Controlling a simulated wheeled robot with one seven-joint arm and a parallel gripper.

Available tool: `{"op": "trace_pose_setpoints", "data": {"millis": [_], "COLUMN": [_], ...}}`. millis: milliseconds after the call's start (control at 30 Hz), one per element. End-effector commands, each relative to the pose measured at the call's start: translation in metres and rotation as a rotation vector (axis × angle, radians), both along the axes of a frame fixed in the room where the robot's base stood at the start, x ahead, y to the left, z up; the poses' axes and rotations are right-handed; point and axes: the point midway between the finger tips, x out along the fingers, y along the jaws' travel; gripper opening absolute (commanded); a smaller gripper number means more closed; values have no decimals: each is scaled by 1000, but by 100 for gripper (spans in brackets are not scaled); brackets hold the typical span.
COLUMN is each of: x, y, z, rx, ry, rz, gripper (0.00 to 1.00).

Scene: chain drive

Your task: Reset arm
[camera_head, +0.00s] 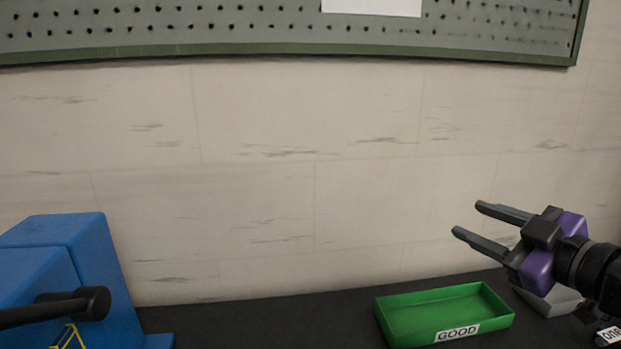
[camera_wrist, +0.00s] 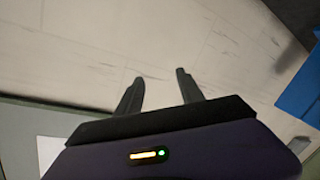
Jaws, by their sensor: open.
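My gripper (camera_head: 479,222) is at the right of the head view, raised above the table near the wall. Its two dark fingers point left and are spread apart, with nothing between them. In the wrist view, the open fingers (camera_wrist: 158,88) show against the pale wall, also empty. The purple gripper body carries a small lit indicator.
A green tray labelled GOOD (camera_head: 395,325) stands empty on the dark table (camera_head: 250,325), below and left of my gripper. A grey object (camera_head: 552,300) lies right of it. A blue machine (camera_head: 85,265) with a black handle stands at left. A pegboard (camera_head: 250,30) hangs above.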

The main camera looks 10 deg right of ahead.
Motion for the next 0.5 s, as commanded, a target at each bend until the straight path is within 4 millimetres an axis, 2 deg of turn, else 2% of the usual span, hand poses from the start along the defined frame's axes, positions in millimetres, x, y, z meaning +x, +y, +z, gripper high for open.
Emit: {"op": "trace_pose_setpoints", "data": {"millis": [100, 233, 367, 500], "x": [0, -9, -24, -44], "y": [10, 10, 5, 1], "z": [25, 39, 38, 20], "rx": [198, 384, 548, 693], "ry": [-156, -291, -395, -471], "rz": [-35, -81, -139, -210], "gripper": [45, 45, 45, 45]}}
